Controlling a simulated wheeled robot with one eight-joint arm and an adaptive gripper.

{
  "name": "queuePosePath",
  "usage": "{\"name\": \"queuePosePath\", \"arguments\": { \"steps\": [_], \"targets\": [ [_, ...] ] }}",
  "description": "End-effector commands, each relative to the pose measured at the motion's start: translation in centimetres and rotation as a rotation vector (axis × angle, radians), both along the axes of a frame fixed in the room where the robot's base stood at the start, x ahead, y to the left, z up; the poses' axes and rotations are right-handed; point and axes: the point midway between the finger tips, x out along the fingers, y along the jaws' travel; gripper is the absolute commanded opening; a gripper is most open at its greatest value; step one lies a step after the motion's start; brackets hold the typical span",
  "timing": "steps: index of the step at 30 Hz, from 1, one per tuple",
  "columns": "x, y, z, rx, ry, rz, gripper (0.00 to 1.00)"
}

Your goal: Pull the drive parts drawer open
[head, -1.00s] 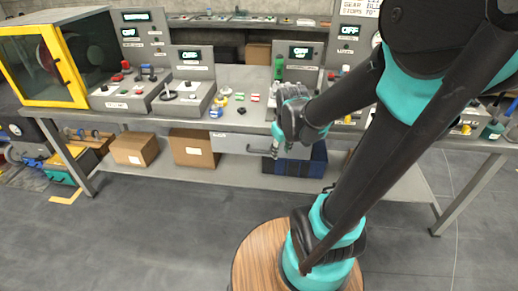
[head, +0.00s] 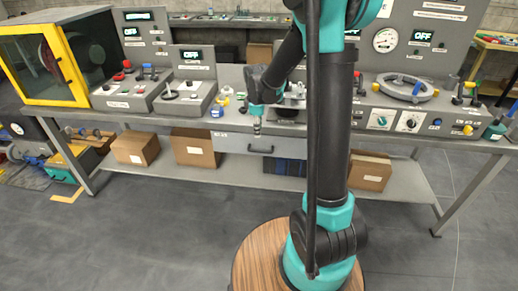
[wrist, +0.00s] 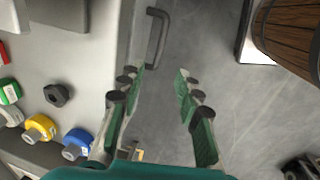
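The drawer (head: 232,143) is a grey front under the bench top, and it looks closed. Its dark bar handle (wrist: 157,38) shows in the wrist view, standing off the drawer's edge. My gripper (head: 257,129) is in front of the bench edge, by the drawer front, pointing down. In the wrist view my gripper (wrist: 160,78) is open and empty, its green-padded fingers apart over the floor. The handle lies just beyond the fingertips, apart from them. In the head view my gripper and arm cover part of the drawer front.
The grey bench top (head: 235,115) carries control boxes and small coloured parts. Cardboard boxes (head: 193,148) and a blue crate (head: 283,166) sit on the lower shelf. The floor (head: 150,230) in front is clear.

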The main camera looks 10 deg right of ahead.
Motion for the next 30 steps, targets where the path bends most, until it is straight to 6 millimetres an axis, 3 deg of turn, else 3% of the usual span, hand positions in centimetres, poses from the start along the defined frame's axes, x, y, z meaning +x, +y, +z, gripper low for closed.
{"name": "queuePosePath", "arguments": {
  "steps": [18,24,30],
  "targets": [
    [1.8,-0.5,-9.9,0.0,0.0,-0.001,0.34],
    [2.1,-0.6,-11.9,0.0,0.0,-0.002,0.34],
    [2.2,-0.6,-12.7,0.0,0.0,-0.002,0.34]
  ]
}}
